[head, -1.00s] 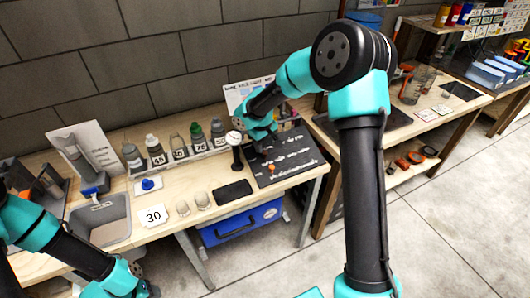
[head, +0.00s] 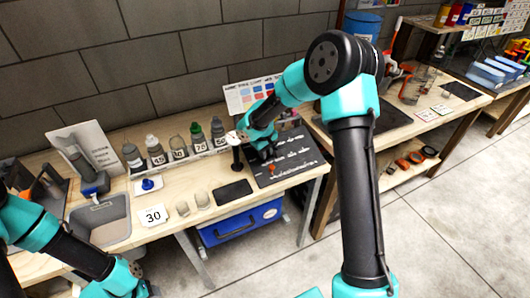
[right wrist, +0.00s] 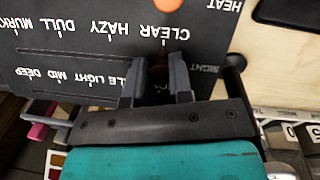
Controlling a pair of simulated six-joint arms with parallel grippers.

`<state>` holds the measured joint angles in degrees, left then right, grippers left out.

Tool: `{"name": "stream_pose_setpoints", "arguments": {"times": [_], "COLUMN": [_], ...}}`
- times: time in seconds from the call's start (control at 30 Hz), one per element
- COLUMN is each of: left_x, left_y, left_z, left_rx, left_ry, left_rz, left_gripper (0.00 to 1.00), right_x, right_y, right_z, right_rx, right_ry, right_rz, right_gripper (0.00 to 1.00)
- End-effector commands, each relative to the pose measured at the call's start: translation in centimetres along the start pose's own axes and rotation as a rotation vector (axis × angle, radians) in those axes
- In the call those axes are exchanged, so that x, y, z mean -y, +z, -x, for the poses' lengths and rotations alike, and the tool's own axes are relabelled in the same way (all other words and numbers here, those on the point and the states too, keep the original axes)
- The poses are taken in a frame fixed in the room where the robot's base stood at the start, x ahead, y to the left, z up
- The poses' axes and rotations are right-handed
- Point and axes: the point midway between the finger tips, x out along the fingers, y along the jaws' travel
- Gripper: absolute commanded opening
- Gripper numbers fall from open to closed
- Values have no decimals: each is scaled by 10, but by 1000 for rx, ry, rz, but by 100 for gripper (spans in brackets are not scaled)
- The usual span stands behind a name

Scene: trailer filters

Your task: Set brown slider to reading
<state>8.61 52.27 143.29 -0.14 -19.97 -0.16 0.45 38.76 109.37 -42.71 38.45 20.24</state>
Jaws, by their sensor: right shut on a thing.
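The dark slider board (head: 292,148) lies on the bench's right part, with white labelled rows. In the right wrist view the board (right wrist: 70,58) appears upside down. My right gripper (right wrist: 160,66) is over it, shut on the brown slider (right wrist: 160,77), which shows between the fingers near the "SIGHT" and "CLEAR" labels. The right gripper (head: 268,153) also shows in the head view, where it hides that slider. An orange knob (head: 272,169) stands on the board's front part. My left gripper (head: 142,288) is low at the left edge; its jaws are unclear.
Several labelled bottles (head: 179,148) stand in a rack left of the board. A black-stemmed stand (head: 236,152) and a dark pad (head: 233,190) are beside the board. A "30" card (head: 153,216), two small cups and a grey tray (head: 98,222) lie further left. A colour chart (head: 245,95) stands behind.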

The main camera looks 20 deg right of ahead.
Motion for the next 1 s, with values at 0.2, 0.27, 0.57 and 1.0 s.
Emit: {"name": "stream_pose_setpoints", "arguments": {"times": [0.2, 0.27, 0.57, 1.0], "left_x": [0, 0, 0, 0], "left_y": [0, 0, 0, 0], "left_z": [0, 0, 0, 0], "left_rx": [0, 0, 0, 0], "left_ry": [0, 0, 0, 0], "left_rz": [0, 0, 0, 0], "left_gripper": [49, 49, 49, 49], "right_x": [0, 0, -6, -96], "right_y": [0, 0, 1, 23], "right_z": [0, 0, 0, -8], "right_rx": [0, 0, 0, -2], "right_ry": [0, 0, 0, 1], "right_rz": [0, 0, -1, -5], "right_gripper": [0, 0, 0, 0]}}
